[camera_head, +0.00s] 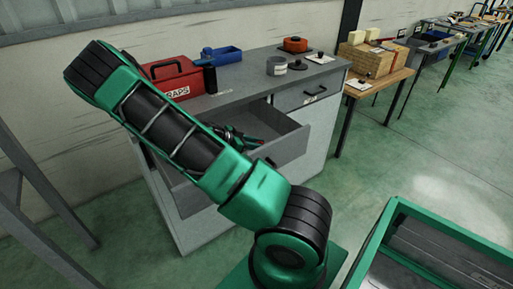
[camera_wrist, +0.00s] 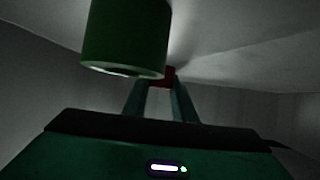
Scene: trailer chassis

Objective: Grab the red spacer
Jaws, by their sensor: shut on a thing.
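The red spacer (camera_wrist: 166,75) shows as a small dark red patch between the far ends of my gripper's fingers in the wrist view. My gripper (camera_wrist: 161,85) is shut on it; the fingers hide part of it. In the head view my arm reaches over the bench into the open grey drawer (camera_head: 291,146). My gripper (camera_head: 232,134) is low in that drawer, partly hidden by my arm. A green cylinder (camera_wrist: 124,35) is close in the wrist view, left of the fingers.
Drawer walls surround my gripper. A green-rimmed tray (camera_head: 377,236) is at lower right.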

